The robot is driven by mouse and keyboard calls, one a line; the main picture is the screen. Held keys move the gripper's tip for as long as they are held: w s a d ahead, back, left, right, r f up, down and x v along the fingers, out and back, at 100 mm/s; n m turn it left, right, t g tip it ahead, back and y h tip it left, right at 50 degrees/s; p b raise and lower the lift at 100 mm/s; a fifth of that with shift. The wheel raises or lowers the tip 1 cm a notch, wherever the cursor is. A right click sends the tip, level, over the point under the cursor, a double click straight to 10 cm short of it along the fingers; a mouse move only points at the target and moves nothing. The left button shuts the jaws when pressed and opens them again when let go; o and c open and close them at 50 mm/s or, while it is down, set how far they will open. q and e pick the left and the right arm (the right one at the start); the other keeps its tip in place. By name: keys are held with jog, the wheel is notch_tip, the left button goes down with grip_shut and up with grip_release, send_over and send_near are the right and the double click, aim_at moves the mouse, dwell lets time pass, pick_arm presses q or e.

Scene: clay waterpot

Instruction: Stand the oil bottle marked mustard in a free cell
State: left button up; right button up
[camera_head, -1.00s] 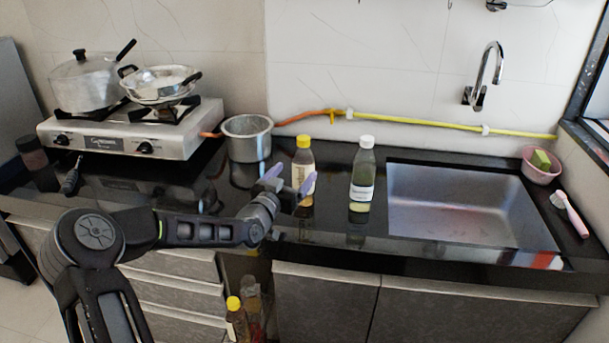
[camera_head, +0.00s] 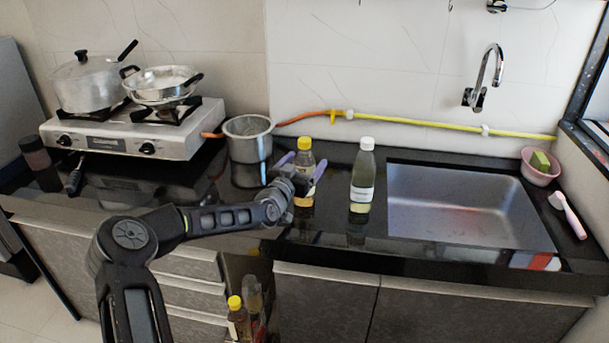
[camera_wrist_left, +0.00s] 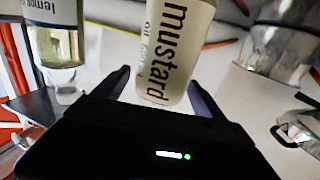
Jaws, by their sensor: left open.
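The mustard bottle (camera_head: 305,146), with a yellow cap and pale label, stands upright on the black counter. In the left wrist view the mustard bottle (camera_wrist_left: 172,40) shows the word "mustard" on its label. My left gripper (camera_head: 303,168) is open, with its purple fingers on either side of the bottle. In the left wrist view the left gripper (camera_wrist_left: 160,92) has a finger on each side of the bottle's lower part; contact cannot be told. Below the counter, an open bay holds a yellow-capped bottle (camera_head: 236,312) and a clear bottle (camera_head: 252,292). Its cells are not clearly visible. My right gripper is out of view.
A white-capped bottle (camera_head: 362,180) with a label stands right of the mustard bottle. A metal pot (camera_head: 248,140) stands behind left, beside the stove (camera_head: 120,140). The sink (camera_head: 460,205) is at the right. Drawers (camera_head: 180,295) lie left of the bay.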

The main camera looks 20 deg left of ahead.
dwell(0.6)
pick_arm(q)
grip_shut()
dwell(0.8)
